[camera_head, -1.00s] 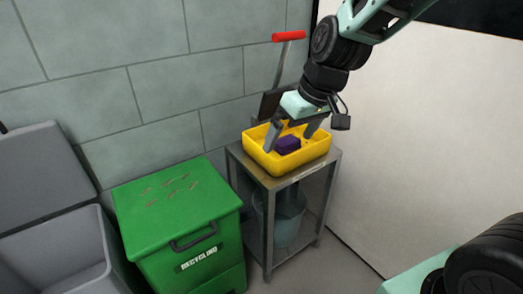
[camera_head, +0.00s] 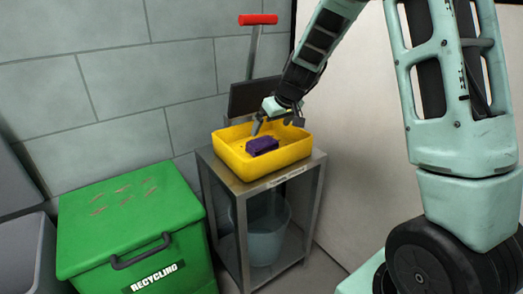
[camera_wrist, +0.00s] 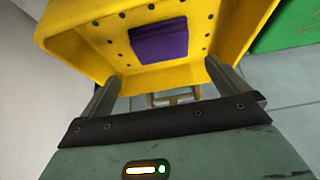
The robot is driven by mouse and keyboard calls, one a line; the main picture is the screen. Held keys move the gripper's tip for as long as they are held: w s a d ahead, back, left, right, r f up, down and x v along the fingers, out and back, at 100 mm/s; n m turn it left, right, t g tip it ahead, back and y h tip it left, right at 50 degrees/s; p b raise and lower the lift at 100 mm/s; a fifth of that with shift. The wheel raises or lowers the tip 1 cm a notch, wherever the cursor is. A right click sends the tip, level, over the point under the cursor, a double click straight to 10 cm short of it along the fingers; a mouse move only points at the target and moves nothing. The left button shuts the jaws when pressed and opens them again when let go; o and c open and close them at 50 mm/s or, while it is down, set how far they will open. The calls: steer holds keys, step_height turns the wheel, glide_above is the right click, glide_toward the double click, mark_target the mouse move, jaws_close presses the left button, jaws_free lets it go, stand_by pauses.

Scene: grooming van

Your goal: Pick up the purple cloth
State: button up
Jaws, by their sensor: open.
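The purple cloth (camera_head: 262,146) is a small folded block lying in the yellow tray (camera_head: 238,171), which stands on a metal stand. In the wrist view the cloth (camera_wrist: 158,41) lies on the tray floor, beyond my fingertips and between their lines. My gripper (camera_head: 272,127) is over the back part of the tray, behind the cloth in the head view. In the wrist view my gripper (camera_wrist: 160,88) has its two fingers wide apart with nothing between them, and the tray's near wall (camera_wrist: 160,78) is close to the tips.
A green recycling bin (camera_head: 130,225) stands left of the metal stand (camera_head: 245,190). A bucket (camera_head: 264,232) sits on the stand's lower shelf. A red-handled tool (camera_head: 257,20) leans behind the tray against the tiled wall. A pale wall is at the right.

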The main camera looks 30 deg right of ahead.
mark_target(263, 141)
steer(key=b+x, duration=0.2)
steer(key=x, duration=0.7)
steer(key=shift+w+a+f, duration=0.2)
steer(key=shift+w+f, duration=0.05)
steer(key=shift+f, duration=0.05)
steer(key=c, duration=0.7)
